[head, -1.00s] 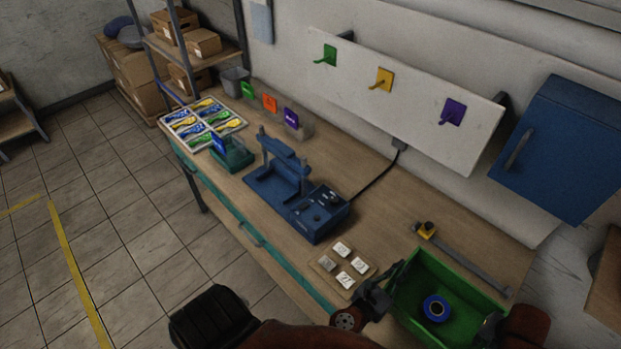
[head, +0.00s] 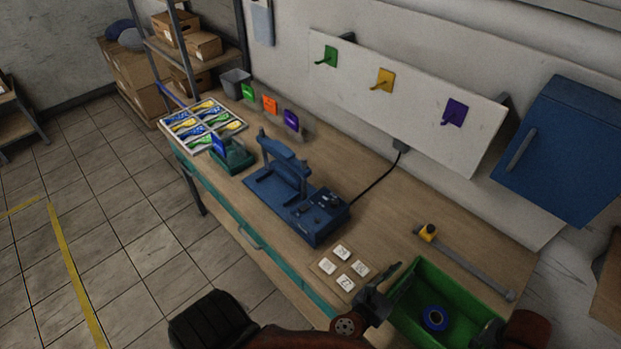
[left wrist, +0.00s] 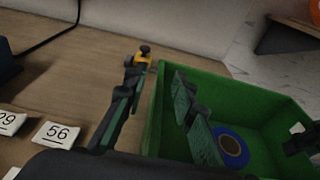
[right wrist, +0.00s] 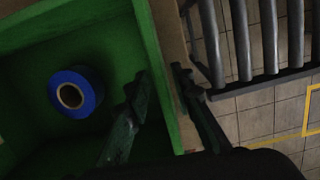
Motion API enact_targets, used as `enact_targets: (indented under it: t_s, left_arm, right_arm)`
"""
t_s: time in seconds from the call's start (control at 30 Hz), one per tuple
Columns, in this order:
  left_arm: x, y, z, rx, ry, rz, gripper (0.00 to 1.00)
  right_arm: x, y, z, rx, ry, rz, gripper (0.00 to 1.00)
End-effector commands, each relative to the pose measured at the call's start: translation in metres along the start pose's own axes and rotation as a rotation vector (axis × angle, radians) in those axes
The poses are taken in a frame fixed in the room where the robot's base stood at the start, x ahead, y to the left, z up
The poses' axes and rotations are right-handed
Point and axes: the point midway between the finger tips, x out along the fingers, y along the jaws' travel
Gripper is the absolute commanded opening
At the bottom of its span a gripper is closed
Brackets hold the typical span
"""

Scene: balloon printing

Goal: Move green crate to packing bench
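The green crate (head: 490,279) is at the near right end of the wooden bench (head: 385,216), with a blue roll (head: 435,318) inside. My left gripper (head: 388,292) is at the crate's left wall. In the left wrist view, its fingers (left wrist: 157,80) straddle that wall, one inside and one outside. My right gripper is mostly hidden in the head view at the crate's right side. In the right wrist view, its fingers (right wrist: 160,80) straddle the right wall.
A ruler-like bar with a yellow slider (head: 428,233) lies behind the crate. Number cards (head: 342,268) lie to its left, with a blue press (head: 300,205) beyond. A roller rack (right wrist: 255,45) stands right of the crate. Floor left of the bench is open.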

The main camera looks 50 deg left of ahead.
Motion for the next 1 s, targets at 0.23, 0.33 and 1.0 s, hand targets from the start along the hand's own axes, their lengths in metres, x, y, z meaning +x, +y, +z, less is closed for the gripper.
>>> enact_targets:
  t_s: [0.23,0.33,1.0]
  left_arm:
    - [-0.003,0.000,-0.001,0.000,0.001,-0.001,0.24]
    - [-0.014,0.000,-0.001,-0.001,0.002,-0.001,0.24]
    - [-0.119,0.000,-0.001,0.000,0.001,0.000,0.24]
  right_arm:
    - [0.000,0.000,0.000,-0.001,0.000,0.000,0.22]
    - [0.000,0.000,0.000,-0.001,0.000,0.000,0.22]
    - [-0.001,0.001,0.000,-0.001,0.000,0.001,0.22]
